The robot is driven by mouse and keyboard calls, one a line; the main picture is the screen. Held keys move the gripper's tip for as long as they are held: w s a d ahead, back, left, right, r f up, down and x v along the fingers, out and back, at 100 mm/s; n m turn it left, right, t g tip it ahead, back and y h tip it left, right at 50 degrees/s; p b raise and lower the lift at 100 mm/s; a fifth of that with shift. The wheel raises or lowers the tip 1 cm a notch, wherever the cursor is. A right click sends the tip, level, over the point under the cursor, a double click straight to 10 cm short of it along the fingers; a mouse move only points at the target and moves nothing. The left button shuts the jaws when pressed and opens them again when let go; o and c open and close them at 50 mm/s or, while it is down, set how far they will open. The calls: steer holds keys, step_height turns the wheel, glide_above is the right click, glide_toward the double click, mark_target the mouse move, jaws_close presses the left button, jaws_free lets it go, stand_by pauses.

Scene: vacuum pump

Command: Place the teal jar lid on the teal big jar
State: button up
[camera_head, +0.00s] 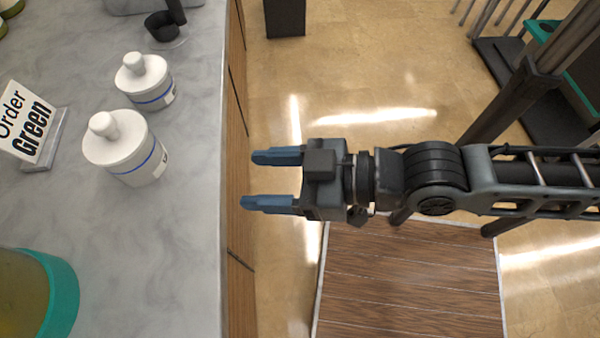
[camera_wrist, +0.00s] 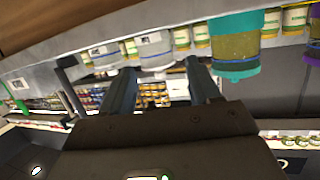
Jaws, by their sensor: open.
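In the head view, the teal big jar (camera_head: 60,290) shows only in part at the lower left, on the counter, with a teal band and an olive-yellow body. In the wrist view, which looks upside down, it seems to be the jar (camera_wrist: 235,45) at the upper right. My gripper (camera_head: 270,180) is open and empty, right of the counter edge, pointing left. Its fingers also show in the wrist view (camera_wrist: 160,85), apart from the jar.
Two white jars (camera_head: 132,152) (camera_head: 142,85) with knobbed white lids stand on the grey counter (camera_head: 190,250), left of my gripper. An "Order Green" sign (camera_head: 28,125) and a black scoop-like item (camera_head: 162,27) are near them. A purple-trimmed item (camera_wrist: 314,60) shows at the right.

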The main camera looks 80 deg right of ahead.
steer(key=s, duration=0.7)
steer(key=shift+s+d+r+h, duration=0.2)
steer(key=shift+s+r+h, duration=0.2)
stand_by(0.6)
